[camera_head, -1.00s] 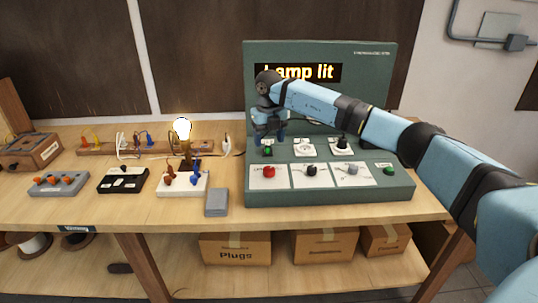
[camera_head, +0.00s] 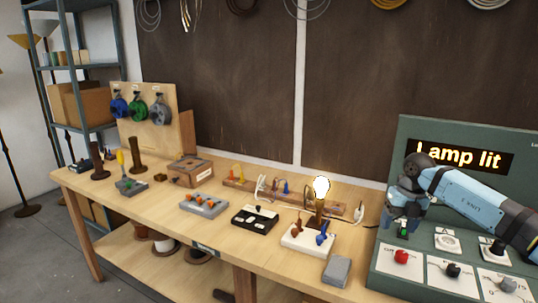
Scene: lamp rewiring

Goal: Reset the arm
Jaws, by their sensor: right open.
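My right arm comes in from the right edge and reaches across the green control panel (camera_head: 391,267). My right gripper (camera_head: 403,226) is open and points down, just above a small green-topped control (camera_head: 403,234) at the panel's left. I cannot tell whether it touches that control. The panel's display (camera_head: 461,155) reads "Lamp lit", its left end partly hidden by my arm. The bulb (camera_head: 321,186) glows on its holder at the white terminal block (camera_head: 308,241). My left gripper is not in view.
The panel also bears a red knob (camera_head: 401,257) and a black knob (camera_head: 453,270). A grey block (camera_head: 337,270) lies left of the panel. A black switch box (camera_head: 255,219) and a grey terminal box (camera_head: 204,204) stand farther left. The bench front at left is clear.

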